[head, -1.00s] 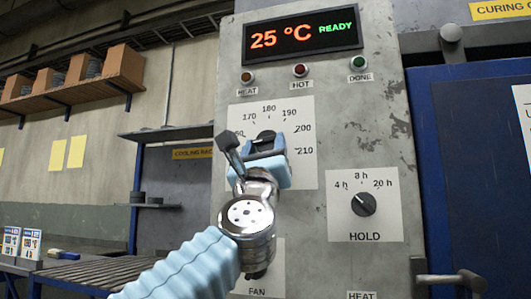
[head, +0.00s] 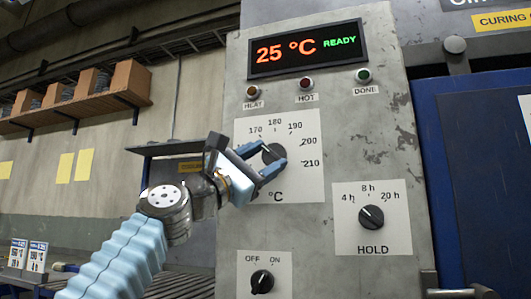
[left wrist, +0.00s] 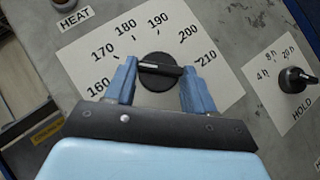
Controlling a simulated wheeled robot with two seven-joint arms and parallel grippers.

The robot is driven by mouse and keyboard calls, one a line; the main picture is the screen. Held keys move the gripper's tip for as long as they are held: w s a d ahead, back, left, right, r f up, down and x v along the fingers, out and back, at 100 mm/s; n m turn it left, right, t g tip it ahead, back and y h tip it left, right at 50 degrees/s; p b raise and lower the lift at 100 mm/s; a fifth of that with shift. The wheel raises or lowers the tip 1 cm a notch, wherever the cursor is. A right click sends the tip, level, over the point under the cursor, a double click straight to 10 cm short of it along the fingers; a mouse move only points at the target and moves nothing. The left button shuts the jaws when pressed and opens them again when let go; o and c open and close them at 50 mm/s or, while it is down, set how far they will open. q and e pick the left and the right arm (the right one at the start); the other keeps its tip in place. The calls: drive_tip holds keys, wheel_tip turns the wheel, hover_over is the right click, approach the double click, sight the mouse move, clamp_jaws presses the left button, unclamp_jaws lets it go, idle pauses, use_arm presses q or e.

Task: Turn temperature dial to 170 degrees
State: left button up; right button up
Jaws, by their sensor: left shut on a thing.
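The temperature dial (head: 273,153) is a dark round knob with a raised bar, on a white scale plate (head: 305,190) marked 170 to 210 in the head view. The left wrist view shows the dial (left wrist: 158,84) closer, with 160 also readable. The white mark on its bar points left, toward the 160 to 170 side; the exact value is hard to tell. My left gripper (head: 264,162) has its blue fingers on either side of the dial, shut on its bar. The display (head: 305,48) reads 25 °C and READY. My right gripper is not in view.
The HOLD dial (head: 371,217) sits to the lower right and an OFF/ON switch (head: 262,282) below. Three small lamps (head: 306,83) line up under the display. A blue door (head: 475,180) stands at the right, and a shelf with boxes (head: 130,80) hangs at the left.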

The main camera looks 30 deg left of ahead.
use_arm(q)
drive_tip(key=shift+a+r+m+g+h+p, duration=0.15)
drive_tip(key=shift+m+g+h+p, duration=0.15)
drive_tip(key=shift+m+g+p, duration=0.45)
drive_tip(key=shift+r+m+g+h+p, duration=0.1)
drive_tip(key=shift+m+g+h+p, duration=0.3)
drive_tip(key=shift+m, duration=0.55)
drive_tip(key=shift+f, duration=0.1)
drive_tip(key=o, duration=1)
drive_tip(key=shift+o, duration=0.2)
drive_tip(key=shift+s+a+f, duration=0.1)
drive_tip(key=shift+s+f, duration=0.05)
drive_tip(key=shift+s, duration=0.05)
drive_tip(key=b+v, duration=0.4)
drive_tip(key=v, duration=0.9)
drive_tip(key=shift+s, duration=0.15)
